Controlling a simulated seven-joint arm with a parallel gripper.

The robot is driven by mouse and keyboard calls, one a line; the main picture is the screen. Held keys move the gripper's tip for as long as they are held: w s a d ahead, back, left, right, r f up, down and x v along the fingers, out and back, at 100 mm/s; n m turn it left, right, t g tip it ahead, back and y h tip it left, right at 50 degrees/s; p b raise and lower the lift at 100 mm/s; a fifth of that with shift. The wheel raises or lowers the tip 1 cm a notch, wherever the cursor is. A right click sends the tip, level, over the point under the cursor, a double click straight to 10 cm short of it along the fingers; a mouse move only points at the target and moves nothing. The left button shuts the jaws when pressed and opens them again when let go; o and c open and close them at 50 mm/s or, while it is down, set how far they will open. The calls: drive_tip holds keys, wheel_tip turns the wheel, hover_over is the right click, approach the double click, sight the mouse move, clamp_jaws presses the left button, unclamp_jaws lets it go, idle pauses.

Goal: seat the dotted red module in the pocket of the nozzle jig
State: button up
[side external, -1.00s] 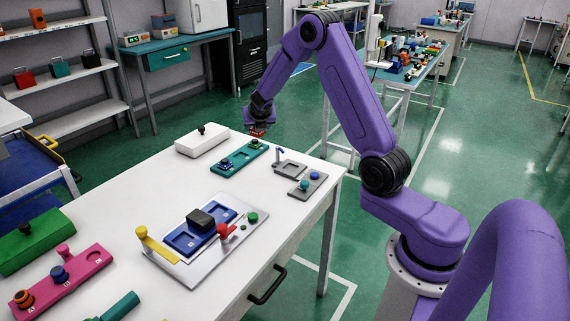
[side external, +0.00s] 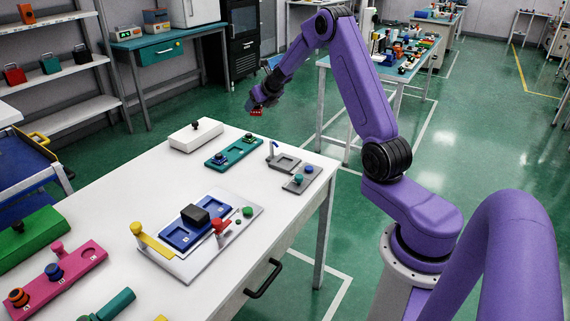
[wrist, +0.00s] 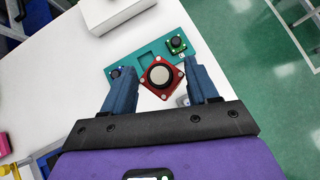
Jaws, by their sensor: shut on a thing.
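The red module (wrist: 162,76), with a large round dark-and-silver top and pale dots at its corners, is between the two blue fingers of my gripper (wrist: 163,88). In the side view the module (side external: 256,112) hangs under my gripper (side external: 262,102), in the air above the table's far end. The grey jig (side external: 299,169) has an empty square pocket, a small slanted blue-tipped nozzle and two round knobs. It lies on the table, to the right of and below the module in the side view. In the wrist view the grey jig is mostly hidden behind the fingers and module.
A teal plate (side external: 233,152) with an empty pocket lies next to the grey jig; it carries small modules. A white box (side external: 196,136) stands behind it. A plate with blue pockets (side external: 180,236), a yellow lever and a red knob is nearer. White table (side external: 120,190) is clear between.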

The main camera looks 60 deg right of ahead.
drive_tip(key=s+d+n+g+y, duration=0.1)
drive_tip(key=s+d+n+y, duration=0.45)
drive_tip(key=s+d, duration=0.4)
drive_tip(key=s+d+n+g+y, duration=0.1)
drive_tip(key=s+d+n+y, duration=0.45)
drive_tip(key=s, duration=0.65)
wheel_tip(320, 180, down, 16)
drive_tip(key=s+n+h, duration=0.1)
drive_tip(key=n+h, duration=0.1)
drive_tip(key=w+a, duration=0.8)
drive_tip(key=w, duration=0.1)
drive_tip(key=shift+w+a+f, duration=0.2)
drive_tip(key=shift+w+a, duration=0.05)
drive_tip(key=shift+a, duration=0.15)
drive_tip(key=w+a, duration=0.1)
drive_tip(key=w+a+f, duration=0.1)
drive_tip(key=w+a, duration=0.1)
drive_tip(key=shift+f, duration=0.25)
drive_tip(key=shift+f, duration=0.1)
